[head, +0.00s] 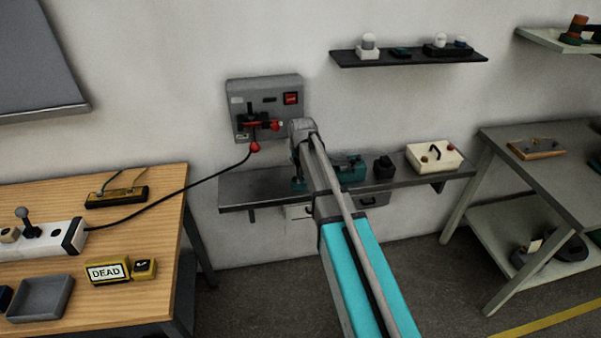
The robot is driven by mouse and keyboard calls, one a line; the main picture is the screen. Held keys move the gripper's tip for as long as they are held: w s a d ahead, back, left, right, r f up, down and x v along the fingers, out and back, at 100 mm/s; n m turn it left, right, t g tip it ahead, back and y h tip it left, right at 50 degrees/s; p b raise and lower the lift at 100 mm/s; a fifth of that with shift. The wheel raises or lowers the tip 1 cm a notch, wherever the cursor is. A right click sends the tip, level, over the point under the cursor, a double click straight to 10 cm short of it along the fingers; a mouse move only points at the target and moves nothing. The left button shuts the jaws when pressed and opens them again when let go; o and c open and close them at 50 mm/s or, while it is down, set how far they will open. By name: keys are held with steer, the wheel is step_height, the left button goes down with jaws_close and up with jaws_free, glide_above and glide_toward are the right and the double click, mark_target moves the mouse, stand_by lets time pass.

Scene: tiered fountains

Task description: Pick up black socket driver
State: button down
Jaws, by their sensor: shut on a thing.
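My arm reaches over the grey wall shelf (247,193), and its wrist bends down toward the shelf's left half. My gripper (299,180) is small and partly hidden by my own arm. It is shut on a small dark upright thing, which fits the black socket driver, though its outline is hard to make out. A bit of teal shows at the fingertips, low over the shelf. I cannot tell whether the held thing touches the shelf.
On the shelf, right of my arm, are a teal box (351,170), a black round thing (384,167) and a cream box (434,157). Above hangs a grey wall panel (268,90) with a cable. A wooden table (165,215) stands left, a grey table (560,165) right.

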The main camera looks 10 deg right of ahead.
steer(key=shift+r, duration=0.1)
steer(key=shift+r+p, duration=0.95)
steer(key=shift+p, duration=0.1)
steer(key=p+v, duration=0.2)
steer(key=v, duration=0.1)
steer(key=s+d+p+v, duration=0.1)
steer(key=p+v, duration=0.1)
steer(key=p, duration=0.1)
steer(key=p+v, duration=0.2)
steer(key=v, duration=0.1)
steer(key=shift+s+d, duration=0.15)
steer(key=shift+s, duration=0.3)
steer(key=s+d+r+p, duration=0.2)
steer(key=s+r+p, duration=0.1)
steer(key=s, duration=0.5)
steer(key=shift+s+r+p, duration=0.25)
steer(key=shift+s+p, duration=0.05)
steer(key=shift+p, duration=0.15)
steer(key=c, duration=0.9)
jaws_free()
steer(key=shift+c, duration=0.2)
jaws_close()
